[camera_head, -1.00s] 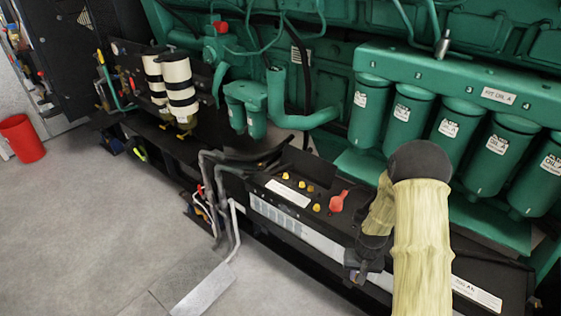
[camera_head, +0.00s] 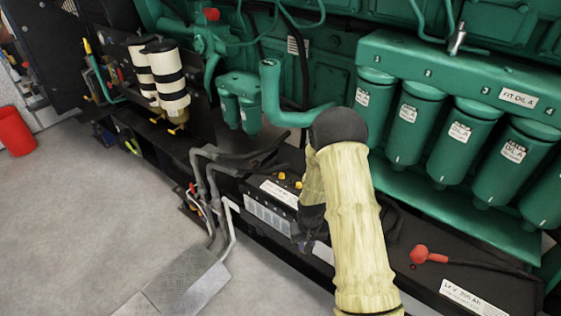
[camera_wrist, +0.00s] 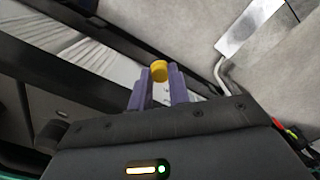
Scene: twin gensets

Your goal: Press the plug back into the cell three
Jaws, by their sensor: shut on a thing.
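My gripper (camera_wrist: 160,90) has purple fingers shut on a yellow plug (camera_wrist: 159,70), whose round top sticks out beyond the fingertips. In the head view my sleeved arm hides the held plug and most of the gripper, which is by the front edge of the near black battery (camera_head: 250,190). Two other yellow plugs (camera_head: 290,180) show on that battery's top, left of my arm. The open cell three is not visible; my arm covers part of the battery top. The wrist view shows the battery's pale striped front label (camera_wrist: 85,60) left of the held plug.
Grey cables and a white conduit (camera_head: 232,235) run down at the battery's left end. A red terminal cover (camera_head: 420,254) sits on the further-right battery. Green oil filters (camera_head: 458,135) hang behind. Open floor (camera_head: 80,230) lies at left.

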